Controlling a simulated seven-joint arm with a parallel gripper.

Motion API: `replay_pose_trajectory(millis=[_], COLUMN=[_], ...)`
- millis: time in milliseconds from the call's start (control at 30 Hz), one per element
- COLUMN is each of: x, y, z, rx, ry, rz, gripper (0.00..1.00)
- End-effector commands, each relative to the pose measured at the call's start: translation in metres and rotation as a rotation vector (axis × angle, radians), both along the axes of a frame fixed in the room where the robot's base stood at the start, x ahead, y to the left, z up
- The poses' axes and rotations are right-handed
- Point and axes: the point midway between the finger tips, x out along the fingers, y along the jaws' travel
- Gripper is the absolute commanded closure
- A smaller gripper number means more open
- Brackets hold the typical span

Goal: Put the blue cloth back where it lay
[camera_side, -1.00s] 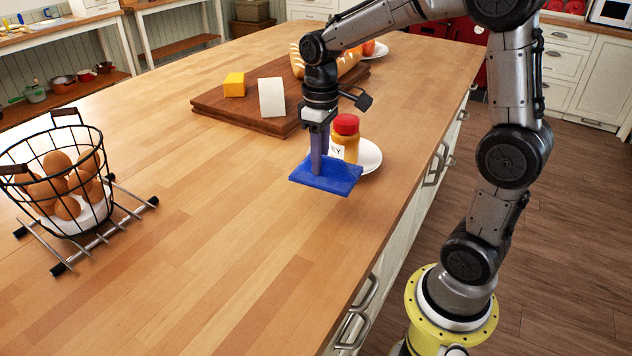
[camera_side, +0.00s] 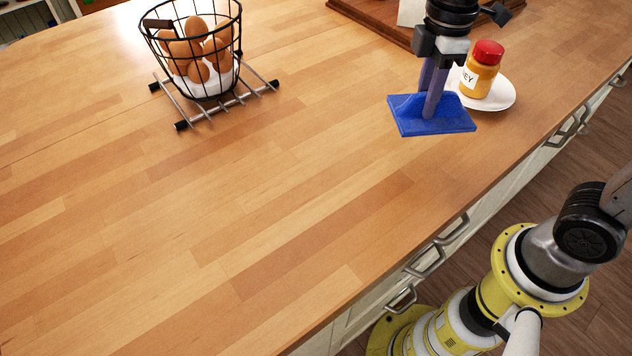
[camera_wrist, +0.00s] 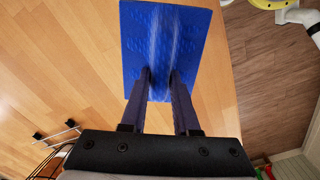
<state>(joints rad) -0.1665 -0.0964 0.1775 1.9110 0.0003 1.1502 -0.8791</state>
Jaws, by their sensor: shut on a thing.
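The blue cloth (camera_side: 450,122) is a flat rectangle gripped at its middle by my gripper (camera_side: 430,110), which points down at the right part of the wooden counter. In the wrist view the cloth (camera_wrist: 185,25) spreads out beyond the two fingers of my gripper (camera_wrist: 160,74), which pinch a ridge of it. The cloth looks level and seems to be above the counter; the exact gap cannot be told. No mark on the counter shows where it lay.
A honey jar (camera_side: 482,68) with a red lid stands on a white plate (camera_side: 503,94) just right of the cloth. A wire egg basket (camera_side: 192,50) stands on a metal rack (camera_side: 200,112) at upper left. A wooden board (camera_side: 375,22) lies behind. The counter's middle and front are clear.

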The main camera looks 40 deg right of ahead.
Motion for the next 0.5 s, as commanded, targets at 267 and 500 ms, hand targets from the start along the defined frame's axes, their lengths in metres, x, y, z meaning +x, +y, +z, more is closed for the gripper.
replay_pose_trajectory(millis=[267, 500], x=[-0.035, -0.055], y=[0.081, 0.113], z=[0.018, 0.023], rx=[0.001, 0.001], ry=[-0.003, -0.001], rz=[0.388, 0.512], gripper=[1.00, 1.00])
